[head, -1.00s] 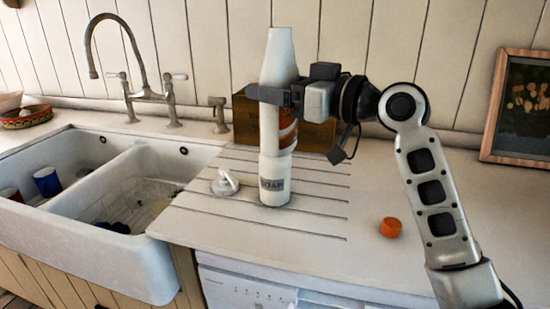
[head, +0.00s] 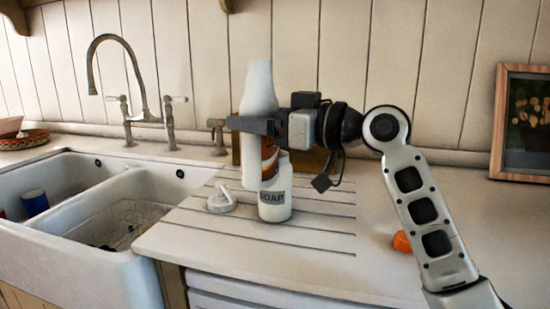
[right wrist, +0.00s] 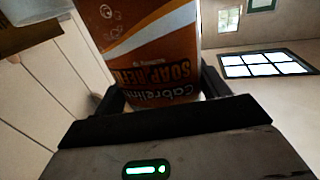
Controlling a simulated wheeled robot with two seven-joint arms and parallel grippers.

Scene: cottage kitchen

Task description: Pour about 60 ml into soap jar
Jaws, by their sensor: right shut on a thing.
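My right gripper (head: 254,126) is shut on a white soap refill bottle (head: 259,90) with an orange label. The bottle is close to upright, neck up, leaning slightly. Its label fills the middle of the right wrist view (right wrist: 165,55) between the fingers. The white soap jar (head: 275,207), with a grey SOAP label, stands on the grooved drainboard. The bottle's lower part overlaps the jar's upper left in the head view; I cannot tell whether they touch. The jar's mouth is not clearly visible. My left gripper is not in view.
A white pump top (head: 221,199) lies left of the jar. An orange cap (head: 401,241) lies on the counter (head: 330,262), partly behind my right arm. The double sink (head: 95,240) is at left, with a tap (head: 170,125) behind it. A framed picture (head: 522,125) stands at right.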

